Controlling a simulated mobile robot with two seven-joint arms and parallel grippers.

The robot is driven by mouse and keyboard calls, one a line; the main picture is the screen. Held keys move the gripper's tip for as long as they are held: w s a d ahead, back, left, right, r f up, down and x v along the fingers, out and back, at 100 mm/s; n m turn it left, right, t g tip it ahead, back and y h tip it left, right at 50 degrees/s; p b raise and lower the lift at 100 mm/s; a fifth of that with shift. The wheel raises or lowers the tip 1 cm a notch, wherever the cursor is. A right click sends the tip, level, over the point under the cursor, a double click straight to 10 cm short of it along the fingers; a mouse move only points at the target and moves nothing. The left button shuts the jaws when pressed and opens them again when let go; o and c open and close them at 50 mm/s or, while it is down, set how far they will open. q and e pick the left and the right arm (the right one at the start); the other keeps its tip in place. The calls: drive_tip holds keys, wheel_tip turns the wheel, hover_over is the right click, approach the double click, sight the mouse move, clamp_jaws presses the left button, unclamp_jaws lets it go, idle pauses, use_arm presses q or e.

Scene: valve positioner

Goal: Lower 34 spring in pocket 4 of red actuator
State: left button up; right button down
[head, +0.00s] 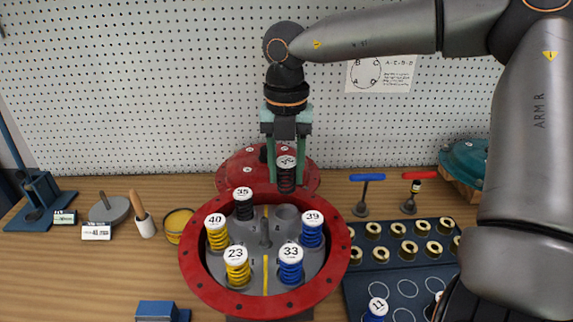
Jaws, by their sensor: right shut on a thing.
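My right gripper (286,183) points down with its green fingers shut on a dark spring (286,178). The spring has a white cap on top; its number is too small to read surely. It hangs upright above the far side of the open red actuator (190,273). Below it, an empty round pocket (287,214) shows, with a faint 4 near it. Other pockets hold springs: black 35 (244,208), yellow 40 (217,235), yellow 23 (237,268), blue 33 (290,267) and blue 39 (312,232). My left gripper is out of view.
A red domed cover (240,178) stands behind the actuator. A dark tray (400,264) with brass-coloured rings and a blue spring 11 (377,308) lies at right. Blue-handled (367,178) and red-handled (419,176) tools stand behind it. A yellow tin (179,226) is close at left.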

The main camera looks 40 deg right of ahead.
sight(286, 189)
drive_tip(key=shift+f+b, duration=1.05)
drive_tip(key=shift+f, duration=0.9)
drive_tip(key=shift+r, duration=0.1)
use_arm(q)
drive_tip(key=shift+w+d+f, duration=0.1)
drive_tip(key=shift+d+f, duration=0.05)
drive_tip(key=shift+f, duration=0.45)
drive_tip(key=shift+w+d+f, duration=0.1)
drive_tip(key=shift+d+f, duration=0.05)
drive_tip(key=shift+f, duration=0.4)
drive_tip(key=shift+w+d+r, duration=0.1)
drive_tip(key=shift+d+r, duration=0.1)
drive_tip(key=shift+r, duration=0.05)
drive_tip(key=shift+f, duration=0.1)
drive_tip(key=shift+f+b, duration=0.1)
drive_tip(key=shift+b, duration=0.3)
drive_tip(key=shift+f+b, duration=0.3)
use_arm(e)
drive_tip(key=shift+f, duration=0.5)
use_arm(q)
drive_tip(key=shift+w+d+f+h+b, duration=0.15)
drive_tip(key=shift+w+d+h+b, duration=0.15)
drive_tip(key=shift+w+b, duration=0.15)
use_arm(e)
drive_tip(key=shift+f, duration=0.5)
